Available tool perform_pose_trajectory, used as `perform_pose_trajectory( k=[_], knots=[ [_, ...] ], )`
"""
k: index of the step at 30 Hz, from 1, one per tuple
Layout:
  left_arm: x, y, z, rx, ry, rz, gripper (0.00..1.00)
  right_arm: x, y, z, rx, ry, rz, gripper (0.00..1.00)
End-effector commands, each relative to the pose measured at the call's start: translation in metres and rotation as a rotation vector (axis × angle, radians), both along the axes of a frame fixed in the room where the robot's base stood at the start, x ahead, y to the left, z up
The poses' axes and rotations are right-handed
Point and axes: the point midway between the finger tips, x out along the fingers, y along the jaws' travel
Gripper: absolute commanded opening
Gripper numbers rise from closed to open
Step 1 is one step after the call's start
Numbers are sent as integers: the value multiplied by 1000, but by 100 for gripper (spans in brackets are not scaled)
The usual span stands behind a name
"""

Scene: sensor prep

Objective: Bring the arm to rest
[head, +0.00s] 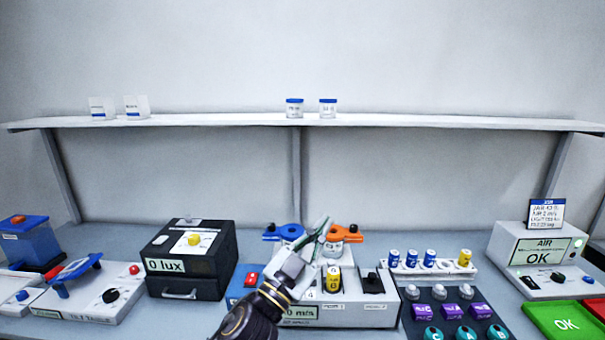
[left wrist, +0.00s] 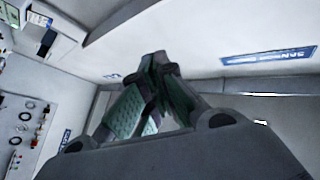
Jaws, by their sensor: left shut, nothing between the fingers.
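My left gripper (head: 322,229) is in the head view at the lower middle, its arm coming up from the bottom edge. Its fingers are shut with nothing between them and point up and to the right. It is in front of the grey device with the orange and blue knobs and hides part of it. In the left wrist view the green-padded fingers (left wrist: 158,62) meet at their tips and are empty. The wrist camera faces a pale wall and ceiling. My right gripper is not in view.
The grey device (head: 350,312) holds a yellow cylinder (head: 333,279). A black 0 lux box (head: 190,262) stands left, a white rack (head: 432,270) with blue and yellow cylinders right. An AIR box (head: 540,262) and green OK tray (head: 566,322) are far right. A shelf (head: 220,119) runs above.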

Motion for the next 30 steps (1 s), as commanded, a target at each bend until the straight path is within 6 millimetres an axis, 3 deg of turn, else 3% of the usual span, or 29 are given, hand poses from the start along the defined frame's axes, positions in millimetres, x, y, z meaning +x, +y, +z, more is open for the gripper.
perform_pose_trajectory(
  k=[9,16,23,30],
  knots=[
    [28,65,-63,-44,285,227,0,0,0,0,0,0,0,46],
    [30,111,-123,-37,511,368,0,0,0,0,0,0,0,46],
    [13,154,-190,-3,751,483,0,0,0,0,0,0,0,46],
    [-25,192,-260,56,1012,569,0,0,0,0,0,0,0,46]
  ],
)
